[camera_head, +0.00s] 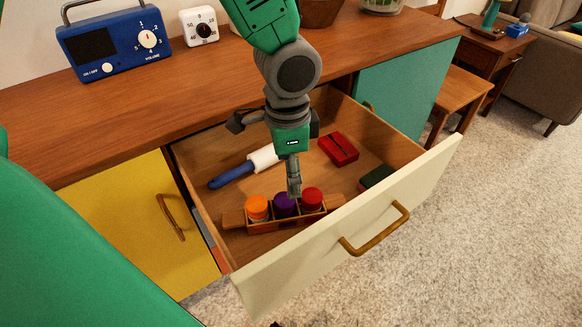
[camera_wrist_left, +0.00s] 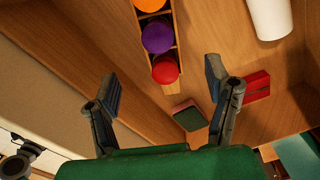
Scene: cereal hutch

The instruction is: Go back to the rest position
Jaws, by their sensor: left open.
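My left gripper (camera_head: 292,178) hangs pointing down into the open drawer (camera_head: 350,235), above and beside a wooden holder (camera_head: 280,225) with three round-lidded jars. The jars are orange (camera_head: 257,207), purple (camera_head: 284,205) and red (camera_head: 312,199), upright in a row. In the left wrist view the gripper's two fingers (camera_wrist_left: 163,83) are spread wide with nothing between them. The red lid (camera_wrist_left: 165,69) lies just beyond the fingertips there, apart from them.
The drawer also holds a blue-handled rolling pin (camera_head: 245,168), a red object (camera_head: 338,149) and a dark green object (camera_head: 376,177). A blue radio (camera_head: 113,42) and white timer (camera_head: 199,26) stand on the wooden top (camera_head: 110,115). The drawer front with its handle (camera_head: 375,231) juts out over carpet.

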